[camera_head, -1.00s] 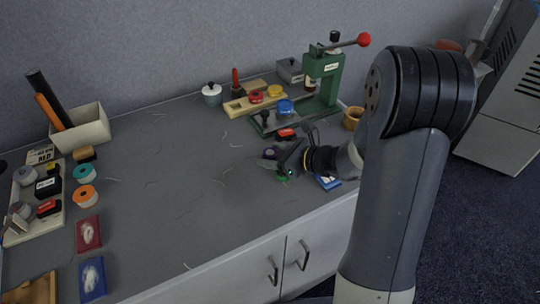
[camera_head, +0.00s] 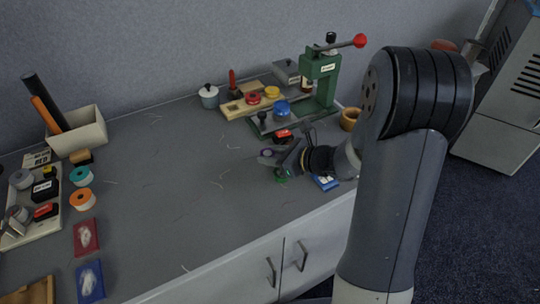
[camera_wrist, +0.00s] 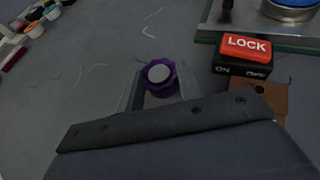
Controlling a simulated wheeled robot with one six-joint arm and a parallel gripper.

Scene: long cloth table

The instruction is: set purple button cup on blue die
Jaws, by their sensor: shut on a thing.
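The purple button cup (camera_wrist: 161,77), a scalloped purple ring with a pale grey round middle, sits between the fingertips of my gripper (camera_wrist: 158,92) in the wrist view. In the head view the cup (camera_head: 267,153) is a small dark purple spot at the gripper's tip. My gripper (camera_head: 270,158) is shut on it, low over the table in front of the press. The blue die (camera_head: 282,108) is a round blue-topped piece on the green press's base, behind the gripper. Its edge shows at the top right of the wrist view (camera_wrist: 290,10). My gripper's body hides the cup's lower part.
A red-and-black LOCK block (camera_wrist: 244,55) stands between cup and press, to the right in the wrist view. The green lever press (camera_head: 321,80) rises behind. A wooden rack (camera_head: 240,107) holds red and yellow dies. A blue card (camera_head: 326,183) lies near the front edge.

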